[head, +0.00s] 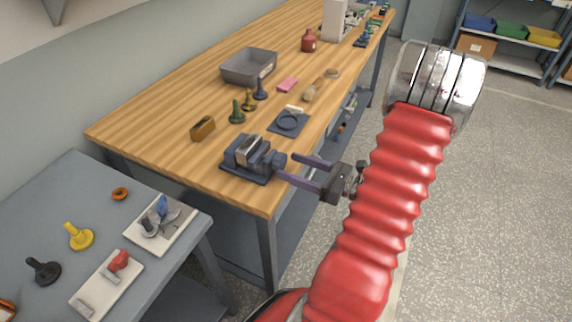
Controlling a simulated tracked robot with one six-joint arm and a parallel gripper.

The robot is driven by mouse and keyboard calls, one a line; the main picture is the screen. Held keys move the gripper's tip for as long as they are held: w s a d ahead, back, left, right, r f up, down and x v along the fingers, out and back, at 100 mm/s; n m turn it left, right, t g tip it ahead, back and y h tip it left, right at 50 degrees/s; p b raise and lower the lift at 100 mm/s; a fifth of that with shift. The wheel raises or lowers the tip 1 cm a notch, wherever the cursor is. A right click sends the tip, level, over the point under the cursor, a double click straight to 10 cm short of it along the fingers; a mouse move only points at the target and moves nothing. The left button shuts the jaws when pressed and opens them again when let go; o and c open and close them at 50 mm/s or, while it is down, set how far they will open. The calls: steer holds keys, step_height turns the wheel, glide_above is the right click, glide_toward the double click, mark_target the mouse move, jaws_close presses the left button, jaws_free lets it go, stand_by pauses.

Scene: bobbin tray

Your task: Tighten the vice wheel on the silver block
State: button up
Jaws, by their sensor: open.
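The vice (236,160) is dark blue-grey and sits on the near right corner of the wooden bench. The silver block (250,149) stands upright between its jaws; I cannot tell how tightly it is held. The vice wheel (275,162) is on the right side of the vice, facing my gripper. My gripper (286,165) comes in from the right with its two dark fingers apart. The fingertips are at or very near the wheel, one above and one below it in the picture. I cannot tell whether they touch it.
A grey side table (93,182) with fixtures stands at the lower left. Floor lies open to the right.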

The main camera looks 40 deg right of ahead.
steer(key=shift+x, duration=1.4)
steer(key=shift+c, duration=0.3)
steer(key=c, duration=1)
